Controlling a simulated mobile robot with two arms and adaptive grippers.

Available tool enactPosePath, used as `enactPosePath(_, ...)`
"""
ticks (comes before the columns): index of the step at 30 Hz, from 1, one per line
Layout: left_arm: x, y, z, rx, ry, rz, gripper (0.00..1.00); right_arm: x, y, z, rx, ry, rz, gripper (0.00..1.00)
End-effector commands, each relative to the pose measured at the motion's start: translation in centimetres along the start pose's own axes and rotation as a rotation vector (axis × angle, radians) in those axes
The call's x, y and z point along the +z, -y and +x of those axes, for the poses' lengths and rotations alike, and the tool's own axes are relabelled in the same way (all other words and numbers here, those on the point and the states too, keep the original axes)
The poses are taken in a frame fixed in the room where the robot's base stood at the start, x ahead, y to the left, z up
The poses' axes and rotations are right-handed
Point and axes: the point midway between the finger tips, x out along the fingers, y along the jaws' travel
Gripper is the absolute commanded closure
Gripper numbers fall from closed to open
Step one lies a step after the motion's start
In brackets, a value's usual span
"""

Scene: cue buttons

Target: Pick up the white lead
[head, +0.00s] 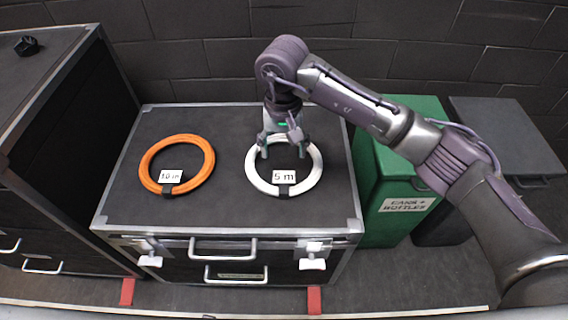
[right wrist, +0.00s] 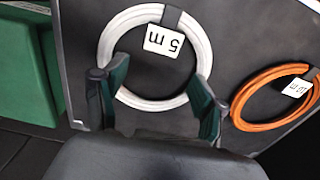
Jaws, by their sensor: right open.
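The white lead (head: 252,174) is a coiled ring lying flat on the black case, with a dark strap and a "5 m" tag (head: 284,177). The same white lead (right wrist: 196,40) fills the upper middle of the right wrist view. My right gripper (head: 283,152) is over the far part of the ring, pointing down, its fingers apart with nothing between them that I can see clearly held. In the right wrist view the gripper (right wrist: 160,82) has its fingers spread across the near part of the ring. Contact cannot be told. My left gripper is not in view.
An orange coil (head: 150,160) with a "10 m" tag lies left of the white one on the case (head: 225,205). A taller dark case (head: 50,100) stands at the left. A green bin (head: 400,190) marked for cans and bottles stands at the right, beside a dark one.

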Motion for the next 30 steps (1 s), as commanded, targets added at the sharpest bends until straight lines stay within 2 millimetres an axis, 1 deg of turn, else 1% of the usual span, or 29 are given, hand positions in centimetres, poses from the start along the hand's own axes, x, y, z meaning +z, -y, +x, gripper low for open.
enactPosePath(1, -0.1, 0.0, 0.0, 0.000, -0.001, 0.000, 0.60, 0.1, 0.1, 1.0, -0.001, 0.004, 0.001, 0.29)
enactPosePath(3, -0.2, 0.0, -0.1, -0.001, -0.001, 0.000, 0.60, 0.1, 0.1, 2.0, -0.002, 0.002, 0.002, 0.29)
enactPosePath(10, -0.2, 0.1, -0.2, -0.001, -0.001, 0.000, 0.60, 0.1, 0.1, 3.6, -0.004, 0.003, 0.000, 0.29)
enactPosePath(18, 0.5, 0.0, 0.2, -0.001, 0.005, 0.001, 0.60, 0.2, -0.1, 7.5, -0.004, 0.004, 0.001, 0.29)
enactPosePath(22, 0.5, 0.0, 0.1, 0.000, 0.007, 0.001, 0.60, 0.1, -0.1, 8.2, -0.005, 0.000, 0.001, 0.29)
enactPosePath(28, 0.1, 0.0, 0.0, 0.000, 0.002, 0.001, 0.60, 0.1, -0.1, 8.2, -0.004, -0.001, 0.001, 0.29)
enactPosePath(30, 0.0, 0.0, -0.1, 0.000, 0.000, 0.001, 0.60, 0.1, -0.1, 8.2, -0.004, 0.000, 0.001, 0.41)
